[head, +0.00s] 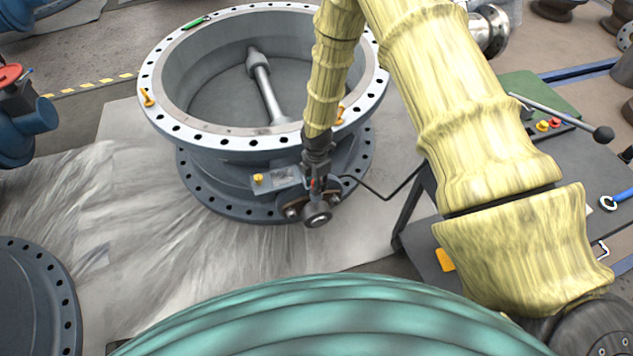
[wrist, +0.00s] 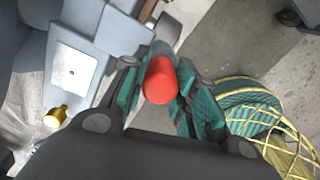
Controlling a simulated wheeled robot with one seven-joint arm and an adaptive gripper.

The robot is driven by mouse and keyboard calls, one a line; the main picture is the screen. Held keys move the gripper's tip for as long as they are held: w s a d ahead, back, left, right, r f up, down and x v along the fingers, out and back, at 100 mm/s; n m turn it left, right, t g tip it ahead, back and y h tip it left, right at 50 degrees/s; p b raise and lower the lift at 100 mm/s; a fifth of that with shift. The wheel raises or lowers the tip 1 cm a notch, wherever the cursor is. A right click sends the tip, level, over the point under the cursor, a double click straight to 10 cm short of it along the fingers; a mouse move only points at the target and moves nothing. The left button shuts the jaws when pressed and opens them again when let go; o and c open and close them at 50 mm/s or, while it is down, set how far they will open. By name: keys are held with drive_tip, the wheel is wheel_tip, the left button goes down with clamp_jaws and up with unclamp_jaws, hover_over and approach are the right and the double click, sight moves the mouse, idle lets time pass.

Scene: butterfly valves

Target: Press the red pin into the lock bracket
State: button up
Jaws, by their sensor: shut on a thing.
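The red pin (wrist: 160,80) shows its round red end in the wrist view, between the two finger pads of my gripper (wrist: 158,92). My gripper is shut on it. In the head view my gripper (head: 315,172) is at the near side of the large valve body (head: 225,142), and only a speck of red shows there. A grey bracket-like part (wrist: 160,47) lies just beyond the pin in the wrist view; I cannot tell whether the pin is in it. The pin's shaft is hidden by its head and the fingers.
A light plate (head: 280,181) with a yellow knob (head: 259,179) is left of my gripper. The knob also shows in the wrist view (wrist: 56,116). A round shaft end (head: 317,213) lies just below my gripper. A black cable (head: 372,190) runs to the work table (head: 470,195) at right.

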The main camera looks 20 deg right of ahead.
drive_tip(key=shift+f, duration=0.35)
drive_tip(key=o, duration=1.6)
drive_tip(key=shift+r+p, duration=2.25)
drive_tip(key=shift+r, duration=0.8)
